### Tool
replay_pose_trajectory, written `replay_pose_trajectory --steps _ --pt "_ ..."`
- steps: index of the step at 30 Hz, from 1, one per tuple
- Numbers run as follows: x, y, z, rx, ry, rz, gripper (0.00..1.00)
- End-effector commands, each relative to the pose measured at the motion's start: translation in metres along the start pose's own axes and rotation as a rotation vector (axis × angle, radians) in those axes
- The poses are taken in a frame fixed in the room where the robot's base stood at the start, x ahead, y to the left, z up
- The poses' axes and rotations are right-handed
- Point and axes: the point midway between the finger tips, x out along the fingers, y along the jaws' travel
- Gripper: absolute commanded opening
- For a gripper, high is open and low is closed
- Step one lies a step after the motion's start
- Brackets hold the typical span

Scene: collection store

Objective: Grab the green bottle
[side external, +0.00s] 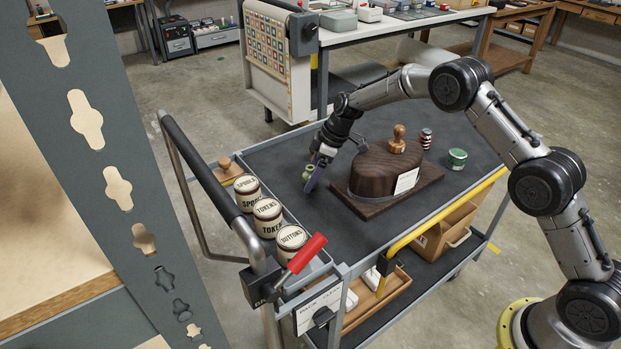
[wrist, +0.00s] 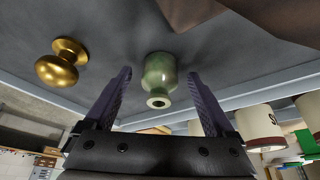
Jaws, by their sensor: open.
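The green bottle (side external: 308,171) is small and stands on the dark top of the cart (side external: 345,225), left of the wooden block. In the side view my gripper (side external: 316,178) reaches down at it and partly covers it. In the wrist view the pale green bottle (wrist: 158,72) shows its round mouth and lies between the two purple fingers of my gripper (wrist: 160,82). The fingers are open, with a gap on each side of the bottle. I cannot tell exactly how deep it sits between them.
A brass knob (wrist: 62,64) is left of the fingers in the wrist view. A dark wooden block (side external: 372,172) with a stamp (side external: 398,139) stands to the right. Labelled tins (side external: 267,217) line the cart's left edge. A green tin (side external: 457,159) is farther right.

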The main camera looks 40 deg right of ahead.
Motion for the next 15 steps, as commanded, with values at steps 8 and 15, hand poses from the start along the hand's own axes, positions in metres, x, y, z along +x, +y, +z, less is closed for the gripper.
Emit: replay_pose_trajectory --steps 8,15 --pt "-0.0010 0.0003 -0.0005 0.000 0.001 0.001 0.66" --pt "-0.0012 0.0003 -0.0005 0.000 0.001 0.001 0.23"
